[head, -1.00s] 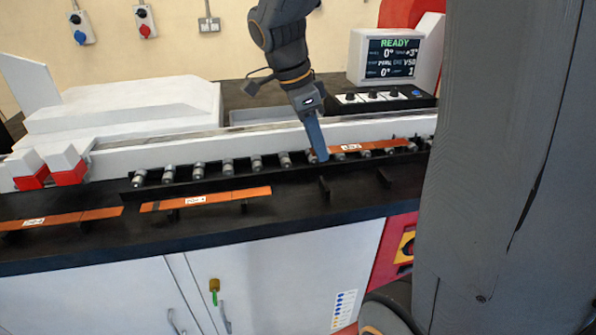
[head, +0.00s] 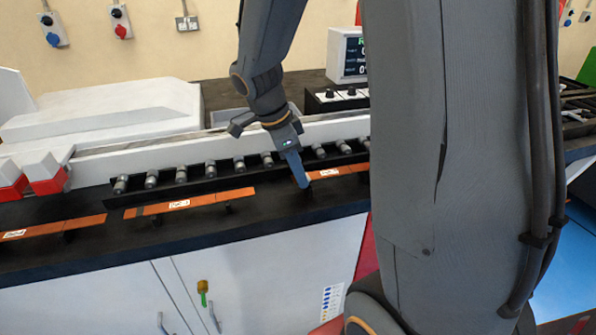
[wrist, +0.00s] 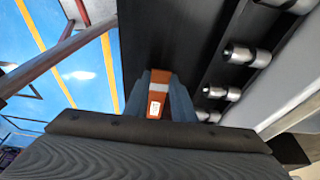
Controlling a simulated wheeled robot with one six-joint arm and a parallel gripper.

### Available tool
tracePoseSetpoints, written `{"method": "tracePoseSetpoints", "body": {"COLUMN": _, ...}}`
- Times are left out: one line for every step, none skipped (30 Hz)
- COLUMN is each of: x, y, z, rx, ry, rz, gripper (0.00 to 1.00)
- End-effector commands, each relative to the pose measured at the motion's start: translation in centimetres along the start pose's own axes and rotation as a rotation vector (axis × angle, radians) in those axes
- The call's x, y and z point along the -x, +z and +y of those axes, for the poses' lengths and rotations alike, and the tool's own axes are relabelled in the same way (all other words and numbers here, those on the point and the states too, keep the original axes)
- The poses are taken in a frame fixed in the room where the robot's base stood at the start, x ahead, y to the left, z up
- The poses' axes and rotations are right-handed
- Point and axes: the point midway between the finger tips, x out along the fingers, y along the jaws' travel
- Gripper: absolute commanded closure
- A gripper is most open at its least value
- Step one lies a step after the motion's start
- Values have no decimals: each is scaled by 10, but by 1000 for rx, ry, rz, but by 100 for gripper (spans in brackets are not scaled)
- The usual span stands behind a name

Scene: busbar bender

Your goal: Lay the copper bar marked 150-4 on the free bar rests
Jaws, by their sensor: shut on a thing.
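My gripper (head: 304,180) is shut on a copper bar (head: 345,171) near its left end. The bar has a white label, too small to read here. It lies level over the front of the black bench top, in front of the roller row, where the right-hand pair of bar rests stands. The bar hides most of those rests, and I cannot tell whether it touches them. My arm column hides its right end. In the wrist view the bar (wrist: 161,78) points away between the two blue-grey fingers, with its label near them.
Two other labelled copper bars lie on rests to the left, a middle one (head: 215,198) and a far-left one (head: 85,222). The roller row (head: 181,174) runs behind them. White clamp blocks with red feet (head: 45,187) stand at the left.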

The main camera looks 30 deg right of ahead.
Motion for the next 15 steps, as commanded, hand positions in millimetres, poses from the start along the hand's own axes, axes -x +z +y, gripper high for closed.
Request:
{"method": "tracePoseSetpoints", "body": {"x": -2, "y": 1, "z": 0, "rx": 0, "ry": 0, "rz": 0, "gripper": 100}}
{"method": "tracePoseSetpoints", "body": {"x": -3, "y": 1, "z": 0, "rx": 0, "ry": 0, "rz": 0, "gripper": 100}}
{"method": "tracePoseSetpoints", "body": {"x": -4, "y": 1, "z": 0, "rx": 0, "ry": 0, "rz": 0, "gripper": 100}}
{"method": "tracePoseSetpoints", "body": {"x": -5, "y": 2, "z": 0, "rx": 0, "ry": 0, "rz": 0, "gripper": 100}}
{"method": "tracePoseSetpoints", "body": {"x": -6, "y": 2, "z": 0, "rx": 0, "ry": 0, "rz": 0, "gripper": 100}}
{"method": "tracePoseSetpoints", "body": {"x": -7, "y": 2, "z": 0, "rx": 0, "ry": 0, "rz": 0, "gripper": 100}}
{"method": "tracePoseSetpoints", "body": {"x": -8, "y": 2, "z": 0, "rx": 0, "ry": 0, "rz": 0, "gripper": 100}}
{"method": "tracePoseSetpoints", "body": {"x": -8, "y": 3, "z": 0, "rx": 0, "ry": 0, "rz": 0, "gripper": 100}}
{"method": "tracePoseSetpoints", "body": {"x": -10, "y": 3, "z": 0, "rx": 0, "ry": 0, "rz": 0, "gripper": 100}}
{"method": "tracePoseSetpoints", "body": {"x": -11, "y": 4, "z": 0, "rx": 0, "ry": 1, "rz": 0, "gripper": 100}}
{"method": "tracePoseSetpoints", "body": {"x": -11, "y": 4, "z": 0, "rx": 0, "ry": 1, "rz": 0, "gripper": 100}}
{"method": "tracePoseSetpoints", "body": {"x": -11, "y": 4, "z": 0, "rx": 0, "ry": 1, "rz": -1, "gripper": 100}}
{"method": "tracePoseSetpoints", "body": {"x": -11, "y": 4, "z": 1, "rx": 0, "ry": 2, "rz": -1, "gripper": 100}}
{"method": "tracePoseSetpoints", "body": {"x": -12, "y": 4, "z": 1, "rx": 0, "ry": 3, "rz": -1, "gripper": 72}}
{"method": "tracePoseSetpoints", "body": {"x": -12, "y": 4, "z": 1, "rx": 0, "ry": 3, "rz": -2, "gripper": 65}}
